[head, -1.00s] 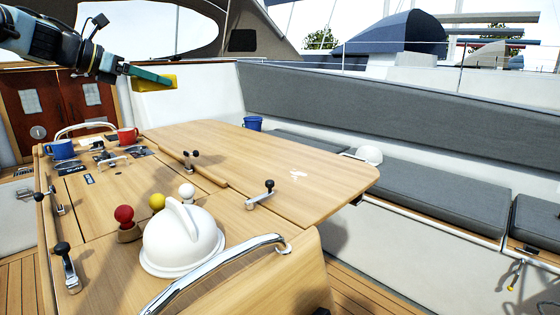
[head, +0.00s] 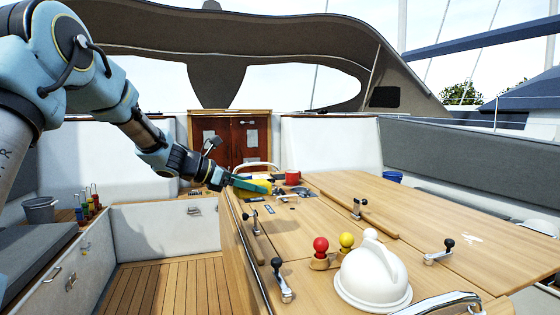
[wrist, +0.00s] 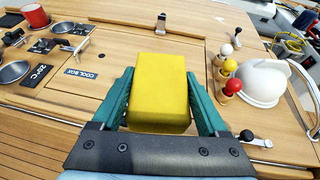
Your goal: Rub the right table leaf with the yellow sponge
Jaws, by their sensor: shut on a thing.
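My gripper (head: 258,187) is shut on the yellow sponge (wrist: 158,88), with one green finger on each side of it in the wrist view. In the head view the sponge (head: 262,183) is partly hidden by the fingers. The gripper is over the left and middle part of the wooden table, apart from the right leaf. The right table leaf (head: 420,215) stretches along the right side, with a pale mark (head: 470,239) on it. In the wrist view the leaf (wrist: 205,12) lies beyond a latch at the top.
A white domed object (head: 372,280), red (head: 320,246) and yellow (head: 346,241) knobs, and metal latches (head: 357,208) stand on the table. A red mug (head: 292,178) is at its far end. Most of the right leaf is clear. A grey bench back (head: 450,160) runs beyond it.

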